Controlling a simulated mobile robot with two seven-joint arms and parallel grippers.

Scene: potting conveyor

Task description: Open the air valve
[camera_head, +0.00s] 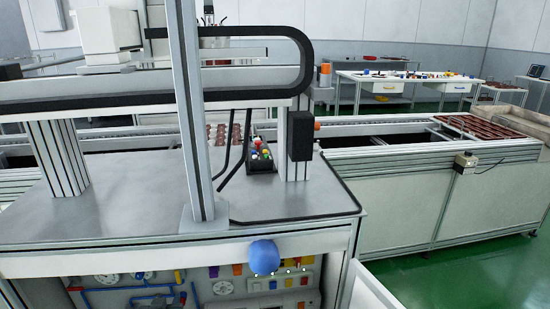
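Below the metal tabletop, a service panel shows at the bottom of the head view, with blue pipes (150,288), round white gauges (107,280) and small red, yellow and purple fittings. I cannot tell which of these parts is the air valve, and the picture's bottom edge cuts the panel off. A rounded blue object (263,257) stands out in front of the panel's upper edge and hides part of it. I cannot make out either of my grippers in this view.
The grey tabletop (130,205) carries an upright metal post (190,120) and a small box with coloured buttons (262,158). A long conveyor (440,195) stands at right. A white table (405,78) is at the back. Green floor (430,280) is clear at lower right.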

